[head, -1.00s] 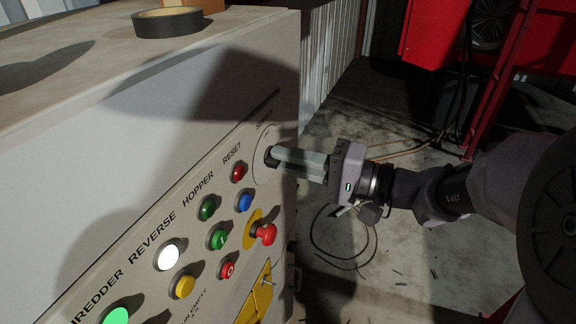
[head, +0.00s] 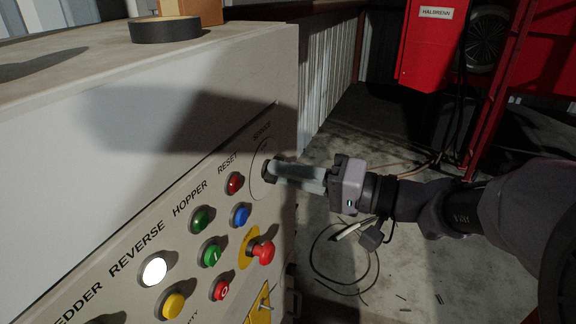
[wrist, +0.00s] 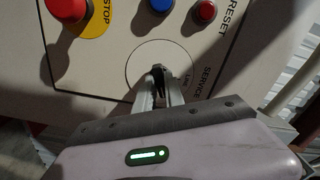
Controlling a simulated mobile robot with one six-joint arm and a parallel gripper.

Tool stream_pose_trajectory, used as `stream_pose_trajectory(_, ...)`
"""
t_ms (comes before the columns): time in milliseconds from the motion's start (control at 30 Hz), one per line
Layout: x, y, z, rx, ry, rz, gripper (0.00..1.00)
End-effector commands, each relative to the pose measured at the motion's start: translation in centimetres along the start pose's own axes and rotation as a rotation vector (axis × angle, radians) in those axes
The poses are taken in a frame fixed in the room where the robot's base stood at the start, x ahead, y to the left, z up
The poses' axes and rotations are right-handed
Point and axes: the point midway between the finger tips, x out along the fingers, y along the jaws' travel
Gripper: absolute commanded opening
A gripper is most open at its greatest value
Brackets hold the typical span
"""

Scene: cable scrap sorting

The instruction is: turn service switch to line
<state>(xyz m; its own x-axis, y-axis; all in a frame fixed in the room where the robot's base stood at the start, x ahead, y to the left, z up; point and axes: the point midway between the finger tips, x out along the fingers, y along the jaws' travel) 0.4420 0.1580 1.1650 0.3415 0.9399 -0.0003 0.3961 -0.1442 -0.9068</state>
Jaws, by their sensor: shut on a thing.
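The service switch is a dark knob (wrist: 158,74) on a round pale plate (wrist: 136,69) with SERVICE and LINE lettering in the wrist view. In the head view the knob (head: 269,170) sits at the right end of the control panel. My gripper (head: 272,172) reaches in from the right with its fingers shut on the knob. In the wrist view my gripper (wrist: 158,80) has one finger on each side of it. The fingers partly hide the knob, so its exact pointing direction is hard to tell.
A red stop button (head: 263,253) on a yellow base, a blue button (head: 240,215) and a red reset lamp (head: 234,183) sit close by on the panel (head: 180,225). Black tape (head: 165,30) lies on the cabinet top. Loose cable (head: 345,262) lies on the floor.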

Motion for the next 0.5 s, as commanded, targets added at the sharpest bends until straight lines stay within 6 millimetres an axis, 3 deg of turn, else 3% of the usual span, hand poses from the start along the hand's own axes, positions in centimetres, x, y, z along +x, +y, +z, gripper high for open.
stream_pose_trajectory(133, 0.0, 0.06, 0.05, -0.237, -0.001, 0.001, 0.0)
stream_pose_trajectory(367, 0.0, 0.07, 0.06, -0.269, -0.001, 0.001, 0.0)
stream_pose_trajectory(500, 0.0, 0.07, 0.06, -0.491, -0.001, 0.001, 0.0)
